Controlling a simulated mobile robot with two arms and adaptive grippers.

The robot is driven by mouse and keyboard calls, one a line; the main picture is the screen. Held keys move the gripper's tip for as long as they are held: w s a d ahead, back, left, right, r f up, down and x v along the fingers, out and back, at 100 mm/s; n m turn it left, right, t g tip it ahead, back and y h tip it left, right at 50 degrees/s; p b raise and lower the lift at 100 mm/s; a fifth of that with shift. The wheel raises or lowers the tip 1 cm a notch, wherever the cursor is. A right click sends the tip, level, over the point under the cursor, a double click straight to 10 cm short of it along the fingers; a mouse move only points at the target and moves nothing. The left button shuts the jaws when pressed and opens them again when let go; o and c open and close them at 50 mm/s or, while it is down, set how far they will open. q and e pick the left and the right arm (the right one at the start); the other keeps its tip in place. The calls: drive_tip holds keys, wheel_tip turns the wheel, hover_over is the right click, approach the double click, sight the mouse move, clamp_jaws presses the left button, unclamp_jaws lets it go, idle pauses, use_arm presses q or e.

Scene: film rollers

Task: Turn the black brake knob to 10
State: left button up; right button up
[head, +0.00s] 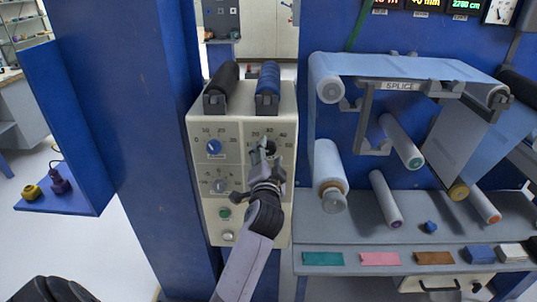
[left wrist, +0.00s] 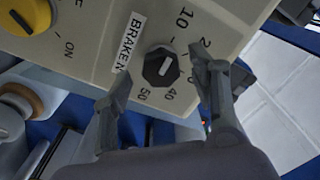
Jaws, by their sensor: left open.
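The black brake knob (left wrist: 162,67) shows in the left wrist view, on a beige panel beside a label that starts "BRAKE" (left wrist: 130,42). Its dial carries 10, 40 and 50, with other numbers partly hidden. The white mark on the knob points away from the 10; the exact reading is hard to tell. In the head view the knob (head: 270,147) is largely hidden by my left gripper (head: 262,160). My left gripper (left wrist: 157,84) is open, with one finger towards each side of the knob and the knob beyond the fingertips. Contact is not visible. My right gripper is not in view.
A blue knob (head: 214,147), a grey knob (head: 220,185) and a green button (head: 224,213) lie left of my arm on the panel. A yellow knob (left wrist: 30,15) shows in the wrist view. Film rollers (head: 330,175) stand to the right; a blue column (head: 130,120) stands left.

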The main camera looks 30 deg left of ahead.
use_arm(q)
drive_tip(key=v, duration=0.6)
drive_tip(key=shift+s+d, duration=0.2)
drive_tip(key=shift+s, duration=0.1)
